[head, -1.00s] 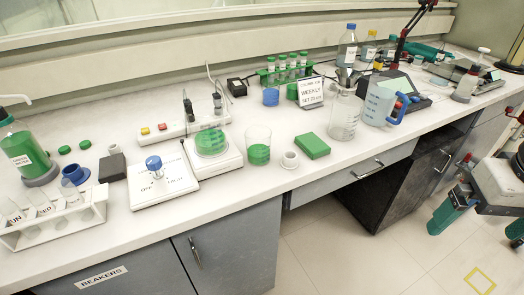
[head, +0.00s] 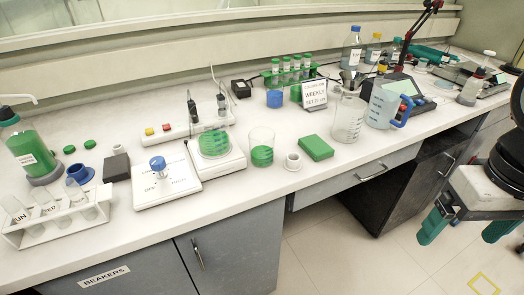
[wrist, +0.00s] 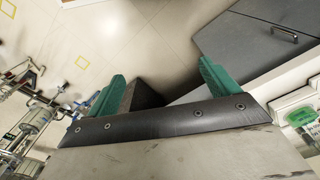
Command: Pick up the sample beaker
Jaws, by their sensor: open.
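Two glass beakers with green liquid are near the middle of the bench in the head view. One beaker (head: 213,143) stands on a white balance-like device (head: 228,162). The other beaker (head: 261,150) stands on the bench just to its right. I cannot tell which one is the sample beaker. My gripper (head: 465,230) is at the right, out over the floor in front of the bench and well apart from both beakers. Its teal fingers are spread and empty. They also show in the wrist view (wrist: 163,88), with floor and cabinet fronts beyond.
A green box (head: 316,148) and a small white ring-shaped piece (head: 292,161) lie right of the beakers. A glass jug (head: 348,118) and a blue-handled pitcher (head: 384,102) stand farther right. The bench's front strip is mostly clear.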

